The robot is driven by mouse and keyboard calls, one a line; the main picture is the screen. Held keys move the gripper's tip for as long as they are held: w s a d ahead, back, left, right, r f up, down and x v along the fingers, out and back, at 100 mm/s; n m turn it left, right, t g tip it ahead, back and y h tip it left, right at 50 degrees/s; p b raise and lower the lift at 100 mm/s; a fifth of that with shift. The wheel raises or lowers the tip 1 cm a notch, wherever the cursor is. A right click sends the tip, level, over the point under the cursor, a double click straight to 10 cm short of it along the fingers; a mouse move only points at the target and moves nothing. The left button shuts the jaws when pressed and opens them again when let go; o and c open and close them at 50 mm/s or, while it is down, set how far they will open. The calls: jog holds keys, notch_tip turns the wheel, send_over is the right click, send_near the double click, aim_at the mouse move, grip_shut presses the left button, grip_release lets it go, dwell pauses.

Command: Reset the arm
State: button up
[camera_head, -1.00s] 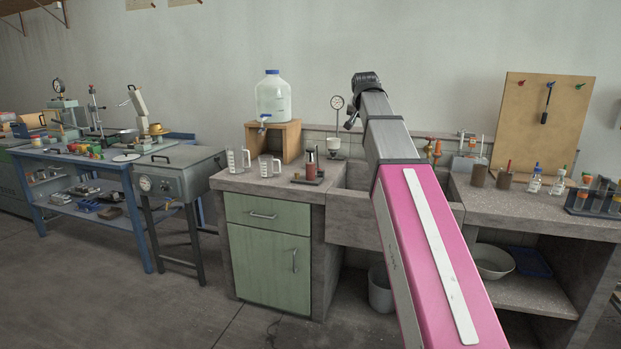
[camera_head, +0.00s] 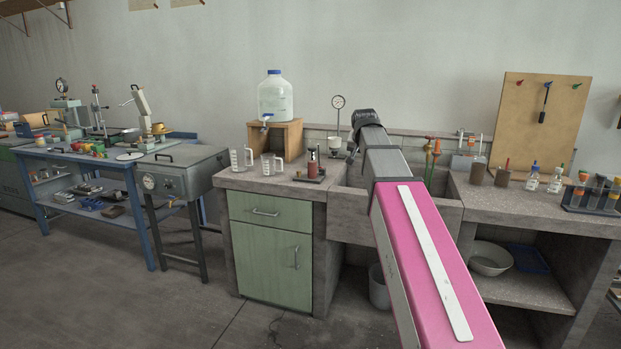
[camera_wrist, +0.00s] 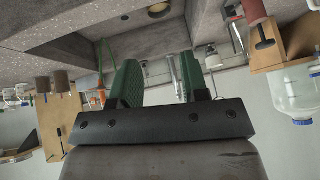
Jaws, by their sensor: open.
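My arm, pink and grey, reaches forward over the sink in the head view, and its dark end is low in front of the back wall. My gripper (camera_wrist: 160,82) shows in the wrist view with two green fingers apart and nothing between them. In the head view the fingers are hidden behind the end of the arm. The concrete bench (camera_head: 270,184) is below and around the arm, and the sink (camera_head: 345,228) lies partly under it.
Brown cups, bottles and a tube rack (camera_head: 597,196) stand on the right. A pegboard (camera_head: 541,120) leans behind.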

jog(key=s+f+n+g, duration=0.1)
jog(key=s+f+g, duration=0.1)
jog(key=s+f, duration=0.7)
jog(key=s+f+n+g, duration=0.1)
jog(key=s+f, duration=0.8)
jog(key=f, duration=1.1)
jog(key=s+f+n+g, duration=0.1)
jog(key=s+f+g, duration=0.3)
jog(key=s+f, duration=0.5)
notch_tip(320, 180, down, 5)
jog(key=shift+s+d+f+n+y, duration=0.2)
jog(key=shift+s+d+n+y, duration=0.1)
jog(key=shift+d+n+y, duration=0.15)
